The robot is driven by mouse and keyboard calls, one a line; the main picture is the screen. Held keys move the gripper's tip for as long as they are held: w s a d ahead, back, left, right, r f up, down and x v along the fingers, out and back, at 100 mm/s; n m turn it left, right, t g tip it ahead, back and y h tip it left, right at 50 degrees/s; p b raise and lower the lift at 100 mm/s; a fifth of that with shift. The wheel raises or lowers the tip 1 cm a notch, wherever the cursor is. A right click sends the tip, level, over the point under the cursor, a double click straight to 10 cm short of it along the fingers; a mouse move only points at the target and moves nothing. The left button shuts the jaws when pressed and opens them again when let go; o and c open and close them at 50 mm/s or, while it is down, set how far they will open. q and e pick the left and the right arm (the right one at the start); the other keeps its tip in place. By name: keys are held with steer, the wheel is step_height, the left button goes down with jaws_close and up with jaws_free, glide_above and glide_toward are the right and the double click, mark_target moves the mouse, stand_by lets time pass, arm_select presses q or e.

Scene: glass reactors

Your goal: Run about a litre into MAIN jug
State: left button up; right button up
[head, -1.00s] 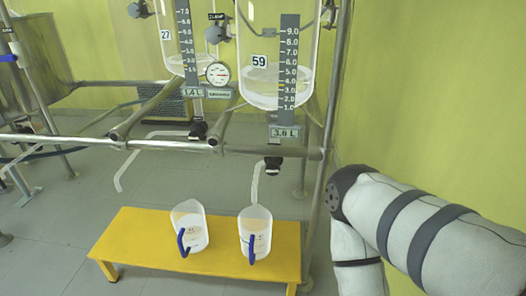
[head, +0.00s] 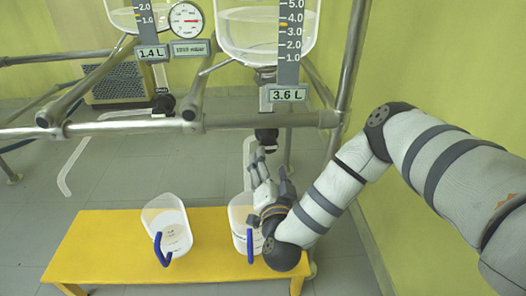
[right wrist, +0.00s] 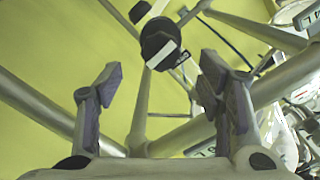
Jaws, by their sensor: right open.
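Two clear jugs with blue handles stand on a yellow bench: a left jug (head: 168,230) and a right jug (head: 240,213). Their labels are too small to read, so I cannot tell which is MAIN. The right jug stands below the outlet tube (head: 248,155) of the right vessel (head: 262,40), whose display reads 3.6 L (head: 288,95). My right gripper (head: 271,170) is open and empty, just below that vessel's black outlet valve (head: 266,135), and partly covers the right jug. In the right wrist view a black round knob with a white bar (right wrist: 160,45) appears between and beyond the fingers.
A steel frame rail (head: 100,128) crosses in front of the vessels. A left vessel (head: 125,15) has a 1.4 L display (head: 153,53) and its own bent tube (head: 72,165). A gauge (head: 187,19) hangs between them. The yellow bench (head: 90,245) is bare at its left.

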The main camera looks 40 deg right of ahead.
mark_target(269, 148)
steer(key=b+x, duration=0.1)
steer(key=x, duration=0.7)
steer(key=shift+r, duration=0.15)
steer(key=c, duration=1.2)
